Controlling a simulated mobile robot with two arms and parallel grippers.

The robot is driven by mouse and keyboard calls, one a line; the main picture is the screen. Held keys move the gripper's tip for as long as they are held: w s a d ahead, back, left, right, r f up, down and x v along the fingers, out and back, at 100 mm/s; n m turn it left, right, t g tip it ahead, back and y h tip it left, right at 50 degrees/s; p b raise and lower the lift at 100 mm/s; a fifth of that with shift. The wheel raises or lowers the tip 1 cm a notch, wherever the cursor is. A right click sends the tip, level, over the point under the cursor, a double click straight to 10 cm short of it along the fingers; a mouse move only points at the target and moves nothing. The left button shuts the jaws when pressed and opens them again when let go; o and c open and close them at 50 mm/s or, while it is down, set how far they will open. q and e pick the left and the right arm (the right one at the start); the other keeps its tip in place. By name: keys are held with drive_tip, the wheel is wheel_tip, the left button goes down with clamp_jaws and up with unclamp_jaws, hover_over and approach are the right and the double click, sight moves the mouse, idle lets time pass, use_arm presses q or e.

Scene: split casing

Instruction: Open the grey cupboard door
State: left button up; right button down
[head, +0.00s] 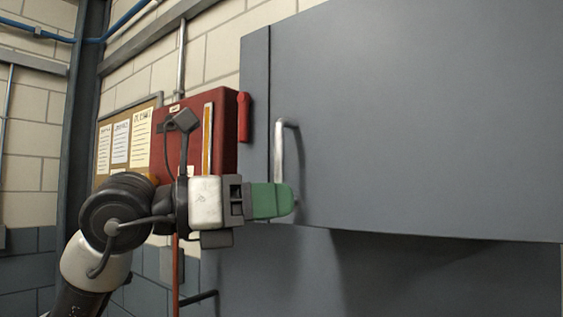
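The grey cupboard door (430,130) fills the right side of the head view. Its upright metal handle (280,155) is near the door's left edge. My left gripper (282,200) comes in from the left with its green fingers level at the handle's lower end. The near finger covers that end, so I cannot tell whether the fingers touch or enclose it. The fingers are seen side-on, and the gap between them is hidden. A dark seam runs left of the handle; I cannot tell whether the door stands ajar. My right gripper is not in view.
A red wall box (222,125) with a red lever (244,117) stands left of the cupboard, close behind my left gripper. A notice board (120,142) hangs further left. Grey cupboard surface (420,280) continues below the door's lower edge, in shadow.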

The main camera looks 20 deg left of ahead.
sight(276, 160)
use_arm(q)
drive_tip(key=s+a+r+n+t+y, duration=0.3)
drive_tip(key=a+r+t+y, duration=0.2)
drive_tip(key=a+r+y, duration=0.1)
drive_tip(key=p+x, duration=0.4)
drive_tip(key=x, duration=0.6)
drive_tip(key=shift+w, duration=0.25)
drive_tip(key=shift+w+d+f, duration=0.2)
drive_tip(key=shift+w, duration=0.15)
clamp_jaws()
